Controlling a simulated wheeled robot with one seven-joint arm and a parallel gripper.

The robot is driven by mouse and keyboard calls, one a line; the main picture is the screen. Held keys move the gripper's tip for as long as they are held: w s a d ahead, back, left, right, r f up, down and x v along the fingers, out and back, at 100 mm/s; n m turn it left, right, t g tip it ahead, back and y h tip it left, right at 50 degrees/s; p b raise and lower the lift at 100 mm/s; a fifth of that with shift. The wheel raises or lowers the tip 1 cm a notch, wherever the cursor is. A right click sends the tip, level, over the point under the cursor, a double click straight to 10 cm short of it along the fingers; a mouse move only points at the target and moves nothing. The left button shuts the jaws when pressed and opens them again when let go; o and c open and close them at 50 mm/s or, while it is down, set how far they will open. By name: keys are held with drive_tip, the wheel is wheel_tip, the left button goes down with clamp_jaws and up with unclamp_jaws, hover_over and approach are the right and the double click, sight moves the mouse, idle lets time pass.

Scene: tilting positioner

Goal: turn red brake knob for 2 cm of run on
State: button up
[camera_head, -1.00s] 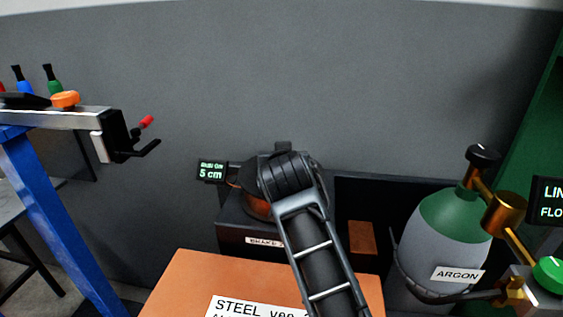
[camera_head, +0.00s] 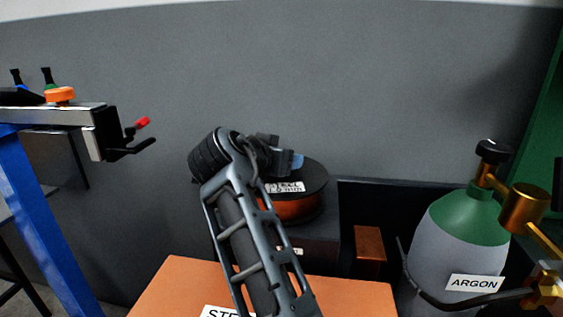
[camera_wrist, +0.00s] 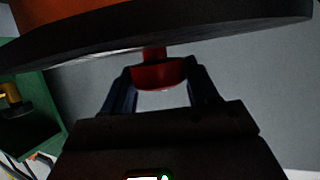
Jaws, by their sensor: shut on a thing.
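The red brake knob (camera_wrist: 158,75) shows in the wrist view, just under the dark rim of the wire spool (camera_wrist: 200,30). My gripper (camera_wrist: 160,80) has a finger on each side of the knob and is shut on it. In the head view my gripper (camera_head: 288,160) is at the back edge of the spool (camera_head: 300,205), and the knob is hidden there. The run-on display is hidden behind my arm in the head view. A small lit screen (camera_wrist: 148,177) is cut off at the bottom of the wrist view, its reading not legible.
An orange box (camera_head: 165,285) stands in front of the spool. A grey and green argon cylinder (camera_head: 455,240) with brass fittings stands at the right. A blue-legged bench (camera_head: 45,200) with a clamp is at the left. The grey wall (camera_head: 300,80) is behind.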

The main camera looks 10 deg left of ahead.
drive_tip(key=shift+f, duration=0.1)
drive_tip(key=o, duration=1)
drive_tip(key=shift+b+v, duration=0.55)
drive_tip(key=shift+v, duration=3.35)
